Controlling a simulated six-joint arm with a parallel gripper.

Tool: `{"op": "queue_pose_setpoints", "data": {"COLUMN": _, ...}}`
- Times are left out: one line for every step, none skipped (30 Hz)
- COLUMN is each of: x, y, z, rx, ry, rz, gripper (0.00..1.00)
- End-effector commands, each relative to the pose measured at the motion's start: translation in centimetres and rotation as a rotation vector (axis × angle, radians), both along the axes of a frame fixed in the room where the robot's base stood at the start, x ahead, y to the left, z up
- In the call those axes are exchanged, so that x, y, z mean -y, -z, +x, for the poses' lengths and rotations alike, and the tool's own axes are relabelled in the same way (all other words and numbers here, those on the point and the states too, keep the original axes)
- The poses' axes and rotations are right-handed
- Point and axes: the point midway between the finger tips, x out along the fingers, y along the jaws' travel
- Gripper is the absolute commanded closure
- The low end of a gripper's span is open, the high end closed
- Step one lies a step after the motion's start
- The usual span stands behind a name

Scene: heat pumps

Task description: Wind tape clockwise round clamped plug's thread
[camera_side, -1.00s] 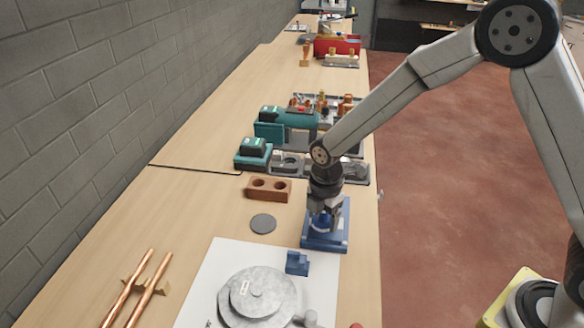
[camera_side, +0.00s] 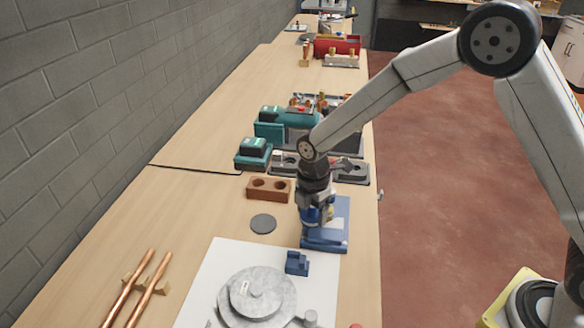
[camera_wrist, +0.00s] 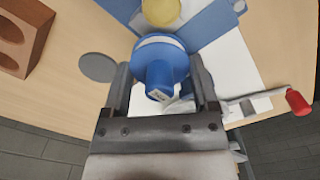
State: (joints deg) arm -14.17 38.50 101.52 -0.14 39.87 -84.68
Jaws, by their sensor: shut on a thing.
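My gripper (camera_wrist: 160,75) is shut on a blue tape spool (camera_wrist: 160,50), a round flange with a white band and a labelled hub between the fingers. In the side view my gripper (camera_side: 313,212) points down at the left edge of the blue clamp (camera_side: 327,240). The plug (camera_wrist: 161,11) is a yellow round piece at the top of the wrist view, just beyond the spool. It also shows in the side view (camera_side: 329,212), right beside the spool. Its thread cannot be made out, and I cannot tell whether tape touches it.
A brown block with two holes (camera_side: 268,189) and a grey disc (camera_side: 263,224) lie to the left. A small blue block (camera_side: 297,263) and a large grey round device (camera_side: 257,296) are in front. A red-knobbed lever (camera_wrist: 298,102) shows at right. Teal equipment (camera_side: 272,128) stands behind.

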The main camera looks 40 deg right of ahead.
Motion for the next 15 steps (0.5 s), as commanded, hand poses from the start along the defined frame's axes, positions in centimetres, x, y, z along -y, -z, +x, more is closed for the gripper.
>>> {"op": "queue_pose_setpoints", "data": {"x": 0.0, "y": 0.0, "z": 0.0, "rx": 0.000, "ry": 0.000, "rz": 0.000, "gripper": 0.61}}
{"op": "queue_pose_setpoints", "data": {"x": 0.0, "y": 0.0, "z": 0.0, "rx": 0.000, "ry": 0.000, "rz": 0.000, "gripper": 0.61}}
{"op": "queue_pose_setpoints", "data": {"x": 0.0, "y": 0.0, "z": 0.1, "rx": 0.000, "ry": 0.000, "rz": 0.000, "gripper": 0.61}}
{"op": "queue_pose_setpoints", "data": {"x": 0.0, "y": 0.0, "z": 0.2, "rx": 0.000, "ry": 0.000, "rz": 0.000, "gripper": 0.61}}
{"op": "queue_pose_setpoints", "data": {"x": 0.1, "y": 0.0, "z": 0.3, "rx": 0.000, "ry": 0.000, "rz": 0.000, "gripper": 0.61}}
{"op": "queue_pose_setpoints", "data": {"x": 0.1, "y": 0.0, "z": 0.4, "rx": 0.000, "ry": 0.000, "rz": 0.000, "gripper": 0.61}}
{"op": "queue_pose_setpoints", "data": {"x": 0.1, "y": 0.0, "z": 0.5, "rx": 0.000, "ry": 0.000, "rz": 0.000, "gripper": 0.61}}
{"op": "queue_pose_setpoints", "data": {"x": 0.1, "y": 0.1, "z": 0.7, "rx": -0.001, "ry": 0.000, "rz": 0.000, "gripper": 0.61}}
{"op": "queue_pose_setpoints", "data": {"x": 0.2, "y": 0.1, "z": 0.9, "rx": 0.000, "ry": 0.000, "rz": 0.000, "gripper": 0.61}}
{"op": "queue_pose_setpoints", "data": {"x": 0.2, "y": 0.1, "z": 1.1, "rx": 0.000, "ry": 0.000, "rz": 0.000, "gripper": 0.61}}
{"op": "queue_pose_setpoints", "data": {"x": 0.2, "y": 0.1, "z": 1.2, "rx": 0.001, "ry": 0.000, "rz": 0.000, "gripper": 0.61}}
{"op": "queue_pose_setpoints", "data": {"x": 0.3, "y": 0.1, "z": 1.4, "rx": 0.000, "ry": 0.000, "rz": 0.000, "gripper": 0.61}}
{"op": "queue_pose_setpoints", "data": {"x": 0.3, "y": 0.1, "z": 1.5, "rx": 0.000, "ry": 0.000, "rz": 0.000, "gripper": 0.61}}
{"op": "queue_pose_setpoints", "data": {"x": 0.3, "y": 0.0, "z": 1.6, "rx": 0.000, "ry": 0.000, "rz": 0.000, "gripper": 0.61}}
{"op": "queue_pose_setpoints", "data": {"x": 0.3, "y": 0.0, "z": 1.7, "rx": 0.000, "ry": 0.000, "rz": 0.000, "gripper": 0.61}}
